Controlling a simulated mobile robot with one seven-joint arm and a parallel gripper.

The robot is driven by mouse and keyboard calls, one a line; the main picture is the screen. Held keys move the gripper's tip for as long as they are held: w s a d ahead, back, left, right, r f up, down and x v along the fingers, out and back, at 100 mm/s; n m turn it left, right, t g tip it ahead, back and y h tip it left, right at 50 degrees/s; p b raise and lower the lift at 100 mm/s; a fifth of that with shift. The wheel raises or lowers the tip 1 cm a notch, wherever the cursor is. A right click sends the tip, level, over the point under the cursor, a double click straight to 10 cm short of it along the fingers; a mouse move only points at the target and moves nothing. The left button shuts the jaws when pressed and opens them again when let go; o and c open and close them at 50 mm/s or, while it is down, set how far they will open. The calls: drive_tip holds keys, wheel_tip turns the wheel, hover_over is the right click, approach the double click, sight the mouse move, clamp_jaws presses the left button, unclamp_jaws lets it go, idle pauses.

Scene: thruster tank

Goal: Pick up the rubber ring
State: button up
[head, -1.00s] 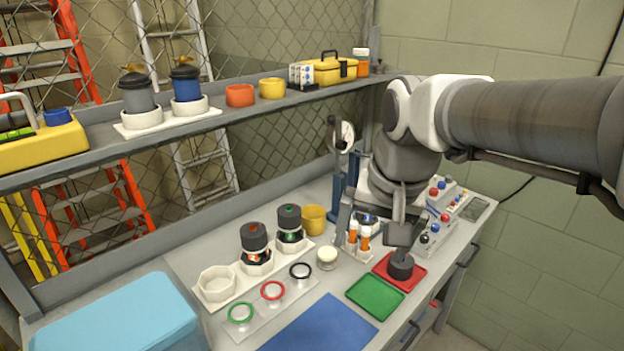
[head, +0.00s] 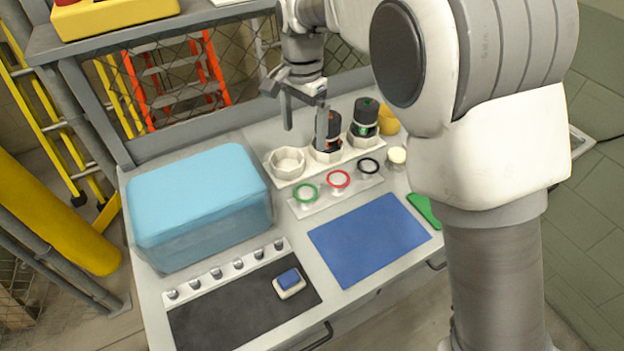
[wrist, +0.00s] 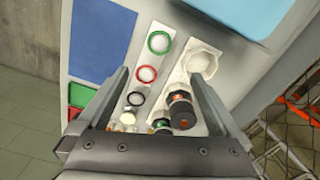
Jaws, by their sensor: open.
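In the wrist view the green ring (wrist: 150,43) is farthest, then the red ring (wrist: 137,75), then the black ring (wrist: 128,99). The pictures do not show which one is meant. My gripper (head: 305,118) is open and empty, above the bench near the white holder. Its fingers (wrist: 160,76) frame the row of rings in the wrist view, well apart from them.
Behind the rings stands a white holder (head: 287,177) with an empty cup and two dark-capped units (head: 365,118). A blue box (head: 195,195) is at left, a blue mat (head: 368,240) in front. A shelf (head: 95,40) runs along the back.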

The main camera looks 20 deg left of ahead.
hover_over(306, 192)
drive_tip(key=f, duration=1.2)
drive_tip(key=shift+a+f, duration=0.15)
drive_tip(key=shift+a, duration=0.1)
drive_tip(key=shift+d+f, duration=0.2)
drive_tip(key=shift+f, duration=2.45)
drive_tip(key=shift+f, duration=0.25)
drive_tip(key=c, duration=1.3)
